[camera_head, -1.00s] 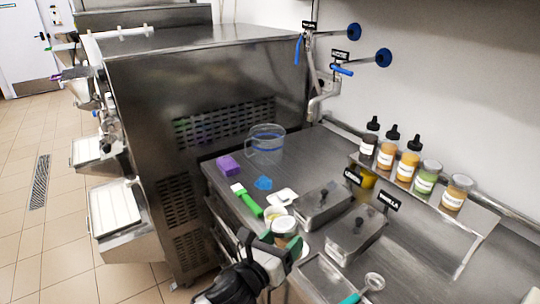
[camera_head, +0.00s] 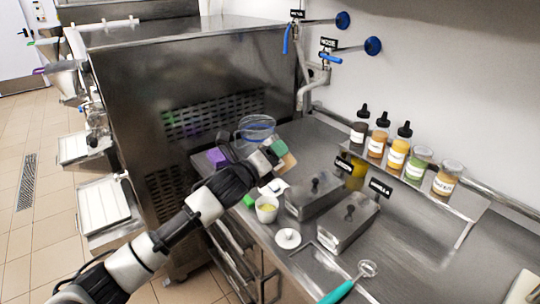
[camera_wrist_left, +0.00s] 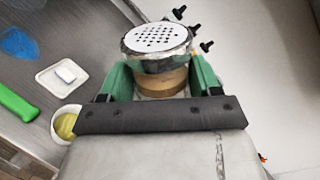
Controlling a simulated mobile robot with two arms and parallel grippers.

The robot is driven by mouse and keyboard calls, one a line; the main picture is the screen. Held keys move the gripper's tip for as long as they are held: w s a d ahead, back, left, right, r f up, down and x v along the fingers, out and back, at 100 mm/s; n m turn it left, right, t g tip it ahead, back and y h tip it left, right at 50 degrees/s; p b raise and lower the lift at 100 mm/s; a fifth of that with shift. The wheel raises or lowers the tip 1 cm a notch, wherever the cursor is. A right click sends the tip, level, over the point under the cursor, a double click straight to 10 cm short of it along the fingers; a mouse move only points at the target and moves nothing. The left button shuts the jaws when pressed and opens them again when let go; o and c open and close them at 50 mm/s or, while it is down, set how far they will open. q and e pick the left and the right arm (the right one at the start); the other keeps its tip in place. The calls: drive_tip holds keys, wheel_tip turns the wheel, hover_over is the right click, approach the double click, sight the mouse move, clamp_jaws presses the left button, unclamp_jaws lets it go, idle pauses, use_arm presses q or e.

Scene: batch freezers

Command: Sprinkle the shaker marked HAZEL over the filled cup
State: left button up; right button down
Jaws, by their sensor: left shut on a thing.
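My left gripper (camera_head: 273,152) is shut on a shaker (camera_head: 287,161) with brown contents, held above the counter behind the cup. The left wrist view shows the shaker (camera_wrist_left: 161,80) between the green fingers (camera_wrist_left: 160,82), its perforated white lid uppermost in that picture. No marking on it is readable. The filled cup (camera_head: 266,212), small and white with yellowish contents, stands on the counter nearer me than the shaker. It also shows at the lower left of the left wrist view (camera_wrist_left: 62,124), beside the gripper, not under the lid. My right gripper is not in view.
Metal lidded bins (camera_head: 346,222) stand right of the cup. Several bottles and jars (camera_head: 396,157) stand on the back ledge. A clear jug (camera_head: 257,128), a purple block (camera_head: 217,157) and a green-handled tool (camera_wrist_left: 18,106) are nearby. A white disc (camera_head: 288,239) lies in front.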

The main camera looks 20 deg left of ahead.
use_arm(q)
wheel_tip(320, 180, down, 10)
drive_tip(key=n+b, duration=0.5)
drive_tip(key=n, duration=0.9)
drive_tip(key=shift+d+f, duration=0.2)
drive_tip(key=shift+d, duration=0.1)
drive_tip(key=shift+s, duration=0.1)
drive_tip(key=shift+a+r, duration=0.1)
idle(0.6)
